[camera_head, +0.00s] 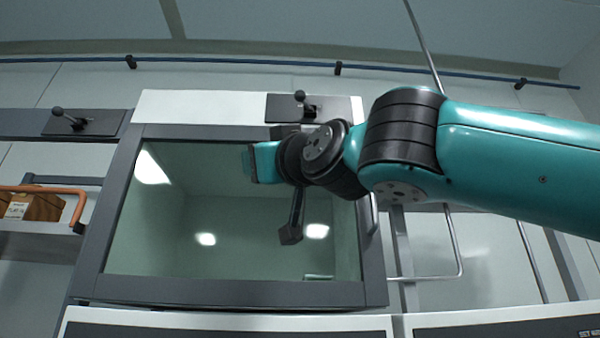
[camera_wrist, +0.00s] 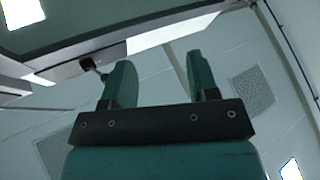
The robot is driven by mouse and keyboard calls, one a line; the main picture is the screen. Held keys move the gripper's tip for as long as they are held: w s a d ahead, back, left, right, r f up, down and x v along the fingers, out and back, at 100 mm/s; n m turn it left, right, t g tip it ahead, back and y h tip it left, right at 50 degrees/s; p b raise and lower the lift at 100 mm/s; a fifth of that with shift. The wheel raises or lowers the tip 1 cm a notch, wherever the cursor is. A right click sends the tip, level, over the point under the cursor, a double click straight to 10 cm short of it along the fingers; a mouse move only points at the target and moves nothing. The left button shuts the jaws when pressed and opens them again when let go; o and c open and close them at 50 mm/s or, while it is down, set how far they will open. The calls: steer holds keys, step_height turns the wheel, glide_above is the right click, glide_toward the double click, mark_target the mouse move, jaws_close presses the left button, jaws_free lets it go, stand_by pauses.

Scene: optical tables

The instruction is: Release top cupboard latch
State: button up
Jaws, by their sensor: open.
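The top cupboard (camera_head: 230,291) has a dark-framed, reflective glass door that looks closed. Its latch (camera_head: 308,108) is a dark plate with a small ball-ended lever, at the upper right of the door frame. In the wrist view the latch (camera_wrist: 88,64) lies left of my fingers, with its knob close beside the left fingertip; I cannot tell if they touch. My gripper (camera_wrist: 157,68) is open, its two teal fingers apart with nothing visible between them.
A second latch (camera_head: 72,122) sits on the neighbouring dark frame at the left. A shelf with a brown box (camera_head: 36,206) and an orange handle (camera_head: 78,208) is at the far left. A blue rail (camera_head: 230,63) runs along the wall above. White units stand below.

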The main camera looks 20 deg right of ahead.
mark_target(302, 94)
steer(key=s+d+r+m+t+h, duration=0.2)
steer(key=s+d+r+m+h, duration=0.15)
steer(key=r, duration=0.25)
steer(key=s+d+r+m+t+h, duration=0.2)
steer(key=d+r+m+h, duration=0.1)
steer(key=d+r+h, duration=0.15)
steer(key=p+x, duration=0.4)
steer(key=x, duration=0.1)
steer(key=p+x, duration=0.4)
steer(key=x, duration=0.1)
steer(key=a+p+x, duration=0.1)
steer(key=p+x, duration=0.3)
steer(key=x, duration=0.2)
steer(key=shift+s+r, duration=0.35)
steer(key=shift+w+r+p, duration=0.3)
steer(key=shift+w+p, duration=0.2)
steer(key=shift+p, duration=0.1)
steer(key=shift+c, duration=0.2)
